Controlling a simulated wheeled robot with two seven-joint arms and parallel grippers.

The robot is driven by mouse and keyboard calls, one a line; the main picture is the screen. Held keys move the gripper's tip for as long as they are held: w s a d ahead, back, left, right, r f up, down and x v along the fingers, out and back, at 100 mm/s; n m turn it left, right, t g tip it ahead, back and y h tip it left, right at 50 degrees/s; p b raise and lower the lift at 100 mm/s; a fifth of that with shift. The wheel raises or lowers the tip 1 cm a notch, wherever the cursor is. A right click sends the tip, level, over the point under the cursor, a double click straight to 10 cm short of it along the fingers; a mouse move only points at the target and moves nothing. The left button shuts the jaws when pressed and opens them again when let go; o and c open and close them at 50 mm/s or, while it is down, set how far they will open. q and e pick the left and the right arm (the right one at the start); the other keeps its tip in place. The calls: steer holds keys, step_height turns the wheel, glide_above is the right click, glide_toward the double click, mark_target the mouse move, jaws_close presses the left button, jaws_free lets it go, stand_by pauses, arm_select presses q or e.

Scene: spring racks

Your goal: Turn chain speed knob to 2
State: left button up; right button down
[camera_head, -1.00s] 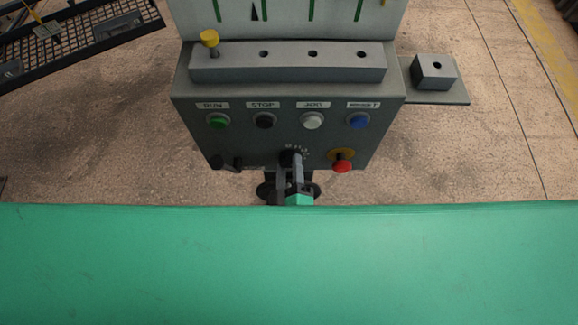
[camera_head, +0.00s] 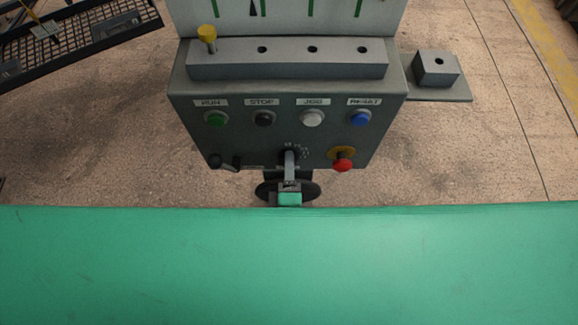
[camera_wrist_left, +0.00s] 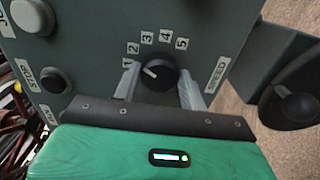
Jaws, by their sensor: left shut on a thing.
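The chain speed knob is a black dial (camera_wrist_left: 158,74) in the left wrist view, with a ring of numbers 1 to 5 (camera_wrist_left: 147,38) and a SPEED label. Its white pointer mark points left, close to 1 and below 2. My left gripper (camera_wrist_left: 160,88) has one finger on each side of the knob and is shut on it. In the head view the gripper (camera_head: 290,168) reaches the lower middle of the grey control panel (camera_head: 240,145), and its fingers partly hide the knob (camera_head: 290,154). My right gripper is not in view.
Green (camera_head: 216,118), black (camera_head: 264,118), white (camera_head: 312,118) and blue (camera_head: 360,118) buttons line the panel above. A red emergency button (camera_head: 342,163) on a yellow base is right of the knob. Black knobs (camera_head: 218,161) sit at the panel's lower left.

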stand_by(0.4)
arm_select(q)
steer(key=o, duration=0.9)
steer(key=shift+o, duration=0.3)
